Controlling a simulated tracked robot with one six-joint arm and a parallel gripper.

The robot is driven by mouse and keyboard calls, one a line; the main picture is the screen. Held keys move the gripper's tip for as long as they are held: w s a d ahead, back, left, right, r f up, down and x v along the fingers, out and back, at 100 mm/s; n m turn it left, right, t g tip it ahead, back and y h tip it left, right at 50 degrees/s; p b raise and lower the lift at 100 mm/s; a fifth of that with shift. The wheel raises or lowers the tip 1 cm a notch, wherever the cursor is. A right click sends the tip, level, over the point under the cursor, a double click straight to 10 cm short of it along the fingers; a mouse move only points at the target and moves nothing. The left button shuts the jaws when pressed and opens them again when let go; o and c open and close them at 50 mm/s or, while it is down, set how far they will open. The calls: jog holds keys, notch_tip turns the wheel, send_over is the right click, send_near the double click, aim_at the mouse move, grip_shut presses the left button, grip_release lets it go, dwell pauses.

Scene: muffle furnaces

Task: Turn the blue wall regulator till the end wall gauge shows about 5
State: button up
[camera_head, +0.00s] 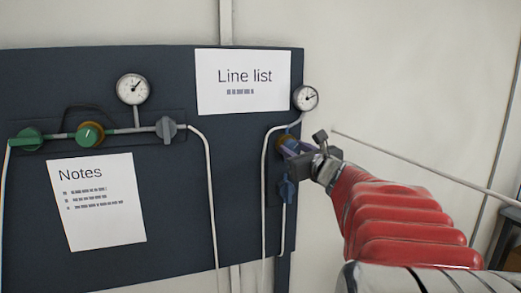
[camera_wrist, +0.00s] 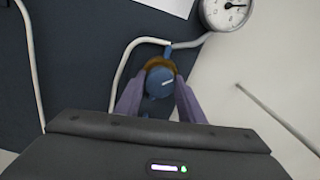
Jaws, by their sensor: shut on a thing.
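The blue regulator knob (camera_wrist: 160,84) sits on the dark panel with a brass ring behind it and a pale mark on its face. My gripper (camera_wrist: 160,90) is shut on it, one purple finger on each side. In the head view my gripper (camera_head: 299,149) covers most of the knob; the brass ring (camera_head: 282,142) shows at its left. The end gauge (camera_head: 306,98) is just above, at the panel's right edge; its needle points to the upper right. The gauge is partly cut off in the wrist view (camera_wrist: 227,12). Its numbers are too small to read.
A blue valve handle (camera_head: 288,190) is just below my gripper. At the left are a green regulator (camera_head: 90,135), a green handle (camera_head: 28,139), a grey handle (camera_head: 167,128) and another gauge (camera_head: 133,89). Pale hoses (camera_head: 211,185) run down the panel.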

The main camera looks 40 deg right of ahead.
jog(key=shift+m, duration=0.3)
jog(key=shift+c, duration=0.5)
jog(key=shift+m, duration=1.1)
jog(key=o, duration=1)
jog(key=shift+o, duration=0.2)
jog(key=shift+s, duration=0.15)
